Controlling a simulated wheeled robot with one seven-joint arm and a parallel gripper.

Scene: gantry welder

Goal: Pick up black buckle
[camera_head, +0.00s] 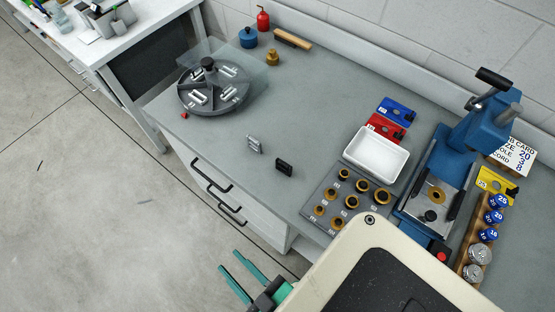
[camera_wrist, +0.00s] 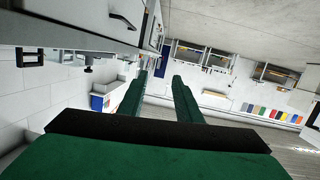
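The black buckle (camera_head: 284,167) is on the grey workbench (camera_head: 235,145), near its front edge, in the head view. A silver buckle (camera_head: 254,144) is a little to its left and farther back, apart from it. My gripper (camera_head: 231,262) is in front of the bench, beyond its front edge, well away from the black buckle. Its two green fingers are apart with nothing between them. The fingers also show in the wrist view (camera_wrist: 158,80), which looks out across the room. I cannot make out the black buckle there with certainty.
A round grey fixture (camera_head: 208,88) is at the bench's left. To the right are a white tray (camera_head: 376,154), a plate of brass bushings (camera_head: 346,193) and a blue press (camera_head: 450,150). The bench around the buckles is clear. Drawer handles (camera_head: 211,178) project from the front.

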